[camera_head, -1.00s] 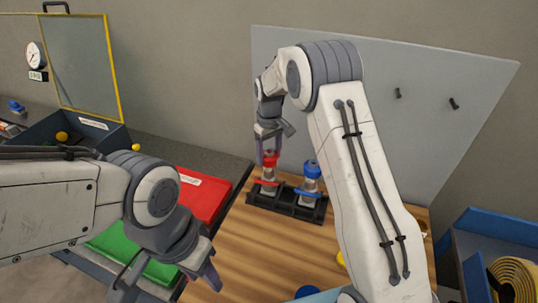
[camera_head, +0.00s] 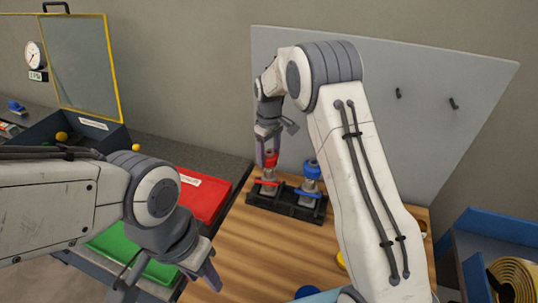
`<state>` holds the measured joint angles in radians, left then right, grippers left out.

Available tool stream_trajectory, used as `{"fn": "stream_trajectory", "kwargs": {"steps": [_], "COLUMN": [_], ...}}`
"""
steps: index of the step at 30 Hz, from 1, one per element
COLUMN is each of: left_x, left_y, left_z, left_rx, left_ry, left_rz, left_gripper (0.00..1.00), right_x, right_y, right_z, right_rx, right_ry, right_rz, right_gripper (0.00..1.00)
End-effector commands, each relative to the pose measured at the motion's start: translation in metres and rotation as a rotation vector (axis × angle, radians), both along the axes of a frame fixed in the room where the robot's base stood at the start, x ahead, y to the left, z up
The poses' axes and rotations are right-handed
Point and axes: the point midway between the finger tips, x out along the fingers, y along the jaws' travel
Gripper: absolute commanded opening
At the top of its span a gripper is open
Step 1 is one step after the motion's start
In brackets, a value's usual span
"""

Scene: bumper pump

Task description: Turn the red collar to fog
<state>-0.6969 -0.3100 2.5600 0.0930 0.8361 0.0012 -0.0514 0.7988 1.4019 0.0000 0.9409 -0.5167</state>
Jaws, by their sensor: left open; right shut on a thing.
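The red-collared nozzle (camera_head: 268,181) stands upright in a black rack (camera_head: 285,204) on the wooden table. My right gripper (camera_head: 268,158) reaches down from above and is shut on its red collar (camera_head: 270,160). The fingers partly hide the collar, and I cannot read any marking on it. A blue-collared nozzle (camera_head: 310,180) stands beside it in the same rack, apart from the gripper. My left gripper (camera_head: 168,281) is open and empty at the lower left, in front of the green mat.
A red panel (camera_head: 205,198) and a green panel (camera_head: 150,266) lie left of the wooden table (camera_head: 240,255). A grey pegboard (camera_head: 430,110) stands behind. A blue bin with a coiled yellow hose (camera_head: 515,278) is at the right. Bare wood lies before the rack.

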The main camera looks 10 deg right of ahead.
Motion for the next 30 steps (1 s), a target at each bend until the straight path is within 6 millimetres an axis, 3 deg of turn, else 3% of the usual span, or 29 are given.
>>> {"fn": "stream_trajectory", "kwargs": {"steps": [26,27,29,30], "left_x": [0.0,0.0,0.0,0.0], "left_y": [0.0,0.0,0.0,0.0], "left_z": [0.0002,0.0002,0.0002,0.0002], "left_rx": [0.0,0.0,0.0,0.0], "left_ry": [0.0,0.0,0.0,0.0], "left_rz": [0.0,0.0,0.0,0.0], "left_gripper": [0.45,0.45,0.45,0.45], "right_x": [0.0007,0.0007,0.0007,0.0007], "right_y": [0.0,0.0,0.0,0.0001], "right_z": [0.0014,0.0014,0.0013,0.0012], "right_rx": [0.001,0.001,0.0,0.0], "right_ry": [-0.003,-0.003,-0.002,-0.002], "right_rz": [-0.001,-0.001,-0.001,-0.001], "right_gripper": [0.14,0.77,1.0,1.0]}}
